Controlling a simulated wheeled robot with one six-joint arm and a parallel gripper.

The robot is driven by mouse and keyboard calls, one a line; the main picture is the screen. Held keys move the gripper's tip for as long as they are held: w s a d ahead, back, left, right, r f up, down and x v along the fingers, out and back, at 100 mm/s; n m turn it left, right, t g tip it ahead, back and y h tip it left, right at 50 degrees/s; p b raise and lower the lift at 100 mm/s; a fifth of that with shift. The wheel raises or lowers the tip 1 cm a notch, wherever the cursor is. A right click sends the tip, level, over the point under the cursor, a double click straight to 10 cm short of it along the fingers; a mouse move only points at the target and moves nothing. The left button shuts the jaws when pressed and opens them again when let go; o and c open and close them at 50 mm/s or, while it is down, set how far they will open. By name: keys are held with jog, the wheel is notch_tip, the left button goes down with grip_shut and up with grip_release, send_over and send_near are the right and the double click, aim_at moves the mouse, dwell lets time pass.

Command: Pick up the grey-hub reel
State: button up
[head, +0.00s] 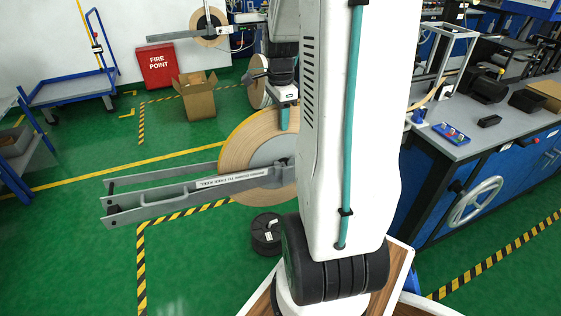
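A large tan reel with a grey hub (268,153) stands upright on the payoff at the middle of the head view. A grey metal swing arm (190,194), lettered about swinging down to free the reel, runs level across the reel's lower front. My gripper (284,118) is at the reel's top edge, with one finger reaching down over its near face. The other finger is hidden, so I cannot tell whether the gripper is open or shut, or whether it touches the reel. My own white arm hides the reel's right side.
A black spool (266,234) sits on the green floor below the reel. A cardboard box (196,97), a red fire point box (157,66) and a blue trolley (72,88) stand behind. A grey-topped blue workbench (480,150) fills the right. The left floor is mostly clear.

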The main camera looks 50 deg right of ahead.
grip_shut()
jog(key=shift+d+r, duration=0.1)
dwell(1.1)
